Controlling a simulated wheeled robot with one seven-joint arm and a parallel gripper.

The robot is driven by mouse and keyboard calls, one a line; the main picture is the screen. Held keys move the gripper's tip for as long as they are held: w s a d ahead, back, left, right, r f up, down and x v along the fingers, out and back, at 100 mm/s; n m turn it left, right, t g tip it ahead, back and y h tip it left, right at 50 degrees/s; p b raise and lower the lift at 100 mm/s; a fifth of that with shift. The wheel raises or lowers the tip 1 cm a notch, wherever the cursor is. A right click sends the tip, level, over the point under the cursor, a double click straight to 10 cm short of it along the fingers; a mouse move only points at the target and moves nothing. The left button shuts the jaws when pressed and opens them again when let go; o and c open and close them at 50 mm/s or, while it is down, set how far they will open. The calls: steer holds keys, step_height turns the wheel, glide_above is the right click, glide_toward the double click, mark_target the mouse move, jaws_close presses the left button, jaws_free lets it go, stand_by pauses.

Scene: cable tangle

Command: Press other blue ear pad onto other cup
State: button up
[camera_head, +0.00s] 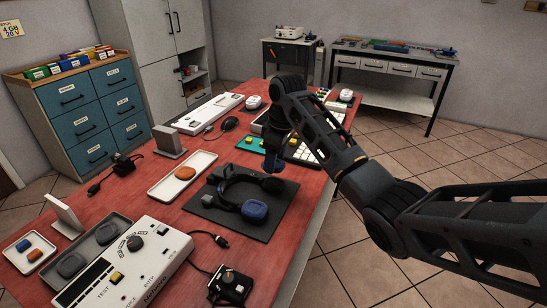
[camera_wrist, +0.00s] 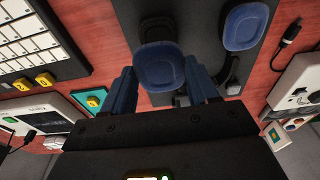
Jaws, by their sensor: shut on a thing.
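My gripper (camera_head: 273,160) points down over the far side of the dark mat (camera_head: 256,233). In the wrist view, its blue fingers (camera_wrist: 163,88) are shut on a blue ear pad (camera_wrist: 160,70). The black headset (camera_head: 232,178) lies on the mat. One cup bears a blue ear pad (camera_head: 255,210), which also shows in the wrist view (camera_wrist: 245,27). The other cup (camera_head: 271,184) is dark and bare-looking, close to my gripper in the head view. In the wrist view, the held pad partly overlaps a dark part; contact between them cannot be told.
A white tray (camera_head: 160,188) with an orange pad (camera_head: 185,173) lies left of the mat. A grey tray (camera_head: 117,222) holds a dark pad (camera_head: 70,265). A white tester box (camera_head: 150,250) stands at the near left. A keyboard (camera_head: 302,150) lies beyond the mat.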

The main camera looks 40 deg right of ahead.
mark_target(275, 184)
steer(key=shift+f+b, duration=1.65)
steer(key=shift+f, duration=1.1)
steer(key=shift+s+p, duration=0.1)
steer(key=shift+p, duration=0.65)
steer(key=shift+f, duration=0.35)
steer(key=o, duration=1.1)
